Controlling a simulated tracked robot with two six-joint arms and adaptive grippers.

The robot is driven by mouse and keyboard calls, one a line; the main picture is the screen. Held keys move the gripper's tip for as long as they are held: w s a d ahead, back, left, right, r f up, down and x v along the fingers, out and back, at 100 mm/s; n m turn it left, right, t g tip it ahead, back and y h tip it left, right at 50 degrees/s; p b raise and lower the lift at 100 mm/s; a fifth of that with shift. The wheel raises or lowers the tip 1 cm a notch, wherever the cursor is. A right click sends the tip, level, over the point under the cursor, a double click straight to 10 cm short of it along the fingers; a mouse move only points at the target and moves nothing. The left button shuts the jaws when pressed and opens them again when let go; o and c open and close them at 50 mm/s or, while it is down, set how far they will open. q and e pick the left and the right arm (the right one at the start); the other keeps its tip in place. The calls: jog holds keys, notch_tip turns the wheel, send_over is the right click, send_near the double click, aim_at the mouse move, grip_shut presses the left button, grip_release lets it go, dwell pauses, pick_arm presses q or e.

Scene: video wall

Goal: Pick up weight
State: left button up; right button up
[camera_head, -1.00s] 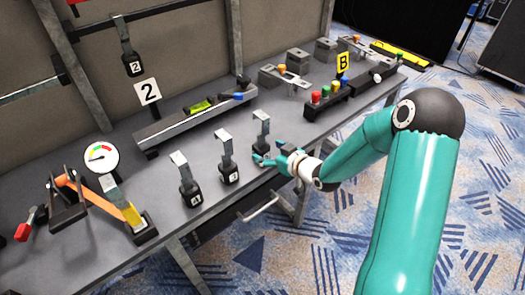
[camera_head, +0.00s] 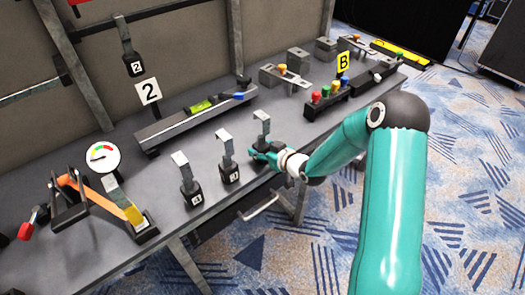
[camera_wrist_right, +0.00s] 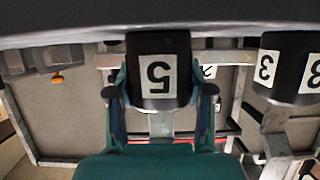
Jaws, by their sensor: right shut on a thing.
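Three black weights with grey metal hooks stand in a row near the front edge of the bench. The farthest weight (camera_head: 262,126) has its lower body hidden behind my right gripper (camera_head: 262,151). In the right wrist view, this black weight (camera_wrist_right: 158,41) carries a white label that reads like 5. The fingers of my right gripper (camera_wrist_right: 159,91) are on both sides of it, shut on it. The weight appears to rest on the bench. The middle weight (camera_head: 229,172) and the near weight (camera_head: 191,194) stand to its left, apart from the gripper. My left gripper is not in view.
The grey bench (camera_head: 95,257) also carries a scale with a dial (camera_head: 103,156), a long rail (camera_head: 195,121) and a button box (camera_head: 327,99). Another weight (camera_head: 133,65) hangs above the number 2 sign (camera_head: 148,92). A handle (camera_head: 259,208) sticks out below the bench edge.

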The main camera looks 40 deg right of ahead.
grip_shut()
jog(key=shift+d+r, duration=0.1)
jog(key=shift+r, duration=0.05)
jog(key=shift+r, duration=0.1)
